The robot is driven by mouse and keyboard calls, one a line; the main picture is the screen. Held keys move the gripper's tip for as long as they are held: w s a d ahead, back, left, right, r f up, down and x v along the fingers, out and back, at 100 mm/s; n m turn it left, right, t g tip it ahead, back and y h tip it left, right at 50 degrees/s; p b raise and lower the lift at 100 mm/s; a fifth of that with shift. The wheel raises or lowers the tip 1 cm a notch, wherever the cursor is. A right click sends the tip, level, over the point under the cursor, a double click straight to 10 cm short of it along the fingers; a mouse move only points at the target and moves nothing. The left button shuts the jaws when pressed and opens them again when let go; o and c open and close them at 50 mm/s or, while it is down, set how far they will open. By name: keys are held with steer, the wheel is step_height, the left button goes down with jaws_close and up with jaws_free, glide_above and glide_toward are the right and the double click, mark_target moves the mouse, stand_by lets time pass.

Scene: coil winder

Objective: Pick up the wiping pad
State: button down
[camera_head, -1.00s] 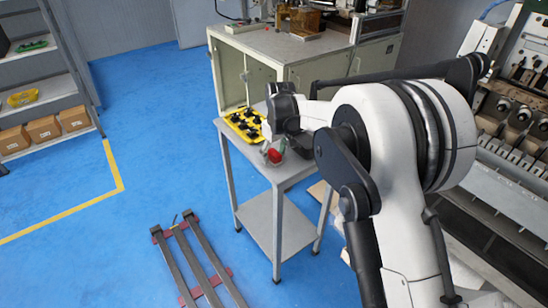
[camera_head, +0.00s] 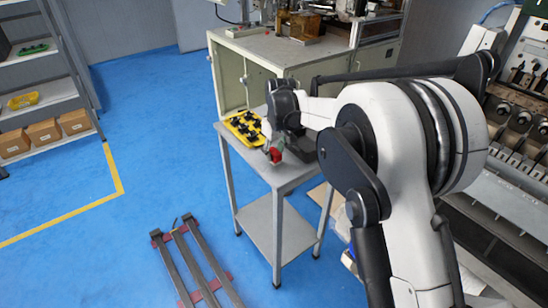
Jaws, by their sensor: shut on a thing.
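A small red block (camera_head: 276,156), which looks like the wiping pad, is at the tip of my gripper (camera_head: 272,150), above the front part of the small grey table (camera_head: 283,176). My gripper is small and dark in this view, pointing down, and it is shut on the red block. My wrist hides part of the block and the fingers. I cannot tell whether the block still touches the tabletop.
A yellow tray (camera_head: 240,124) with several black parts sits on the table left of my gripper. A grey-green cabinet (camera_head: 280,50) stands behind the table. Red-and-grey rails (camera_head: 190,262) lie on the blue floor at front left. A shelf (camera_head: 45,95) stands far left.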

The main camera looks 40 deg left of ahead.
step_height(320, 180, up, 2)
steer(key=shift+r, duration=0.1)
steer(key=s+a+r, duration=0.2)
steer(key=s+r, duration=0.4)
steer(key=s, duration=0.5)
steer(key=shift+s+a+r, duration=0.15)
steer(key=shift+s+r, duration=0.1)
steer(key=shift+r, duration=0.1)
